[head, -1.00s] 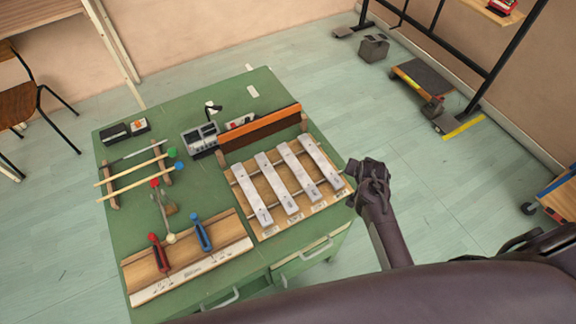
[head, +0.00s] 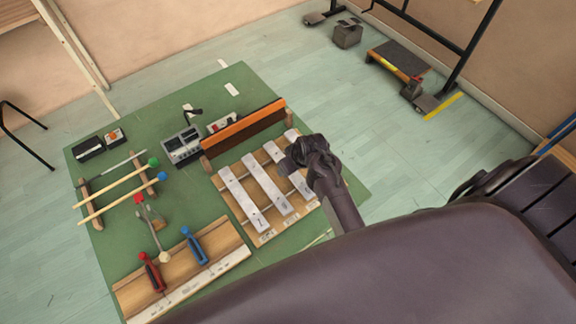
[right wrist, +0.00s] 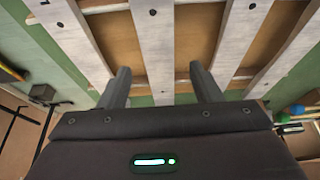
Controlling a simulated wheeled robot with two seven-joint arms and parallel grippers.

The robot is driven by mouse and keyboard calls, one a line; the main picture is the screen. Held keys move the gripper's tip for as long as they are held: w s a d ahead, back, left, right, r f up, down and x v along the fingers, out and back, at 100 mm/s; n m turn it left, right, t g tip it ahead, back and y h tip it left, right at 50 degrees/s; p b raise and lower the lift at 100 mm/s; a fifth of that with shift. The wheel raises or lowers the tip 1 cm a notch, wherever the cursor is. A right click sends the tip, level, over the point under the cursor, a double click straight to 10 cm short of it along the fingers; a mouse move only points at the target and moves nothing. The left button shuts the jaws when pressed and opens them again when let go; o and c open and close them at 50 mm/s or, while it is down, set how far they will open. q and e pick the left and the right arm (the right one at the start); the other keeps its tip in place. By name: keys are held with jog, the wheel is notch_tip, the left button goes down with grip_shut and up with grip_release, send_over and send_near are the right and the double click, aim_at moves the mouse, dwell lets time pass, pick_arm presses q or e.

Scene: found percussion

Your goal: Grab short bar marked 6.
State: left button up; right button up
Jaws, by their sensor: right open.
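Four pale metal bars lie side by side on a wooden frame (head: 233,207); in the head view they are the leftmost bar (head: 243,198), a second bar (head: 267,184), a third bar (head: 298,182) and the rightmost bar (head: 293,138). Marks on them are too small to read, so I cannot tell which is marked 6. My right gripper (head: 306,152) is over the right-hand bars and hides parts of them. In the right wrist view my right gripper (right wrist: 162,86) is open and empty, with one bar (right wrist: 152,45) lying between the fingers in the picture. My left gripper is not in view.
An orange-topped board (head: 243,127) stands behind the bars. Mallets (head: 118,185) on a rack, a grey device (head: 183,146) and a wooden block with red and blue-handled tools (head: 194,245) occupy the green table (head: 190,205). My dark arm covers the lower right.

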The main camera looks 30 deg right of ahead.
jog(key=shift+x, duration=1.1)
jog(key=c, duration=1.2)
jog(key=shift+r, duration=0.1)
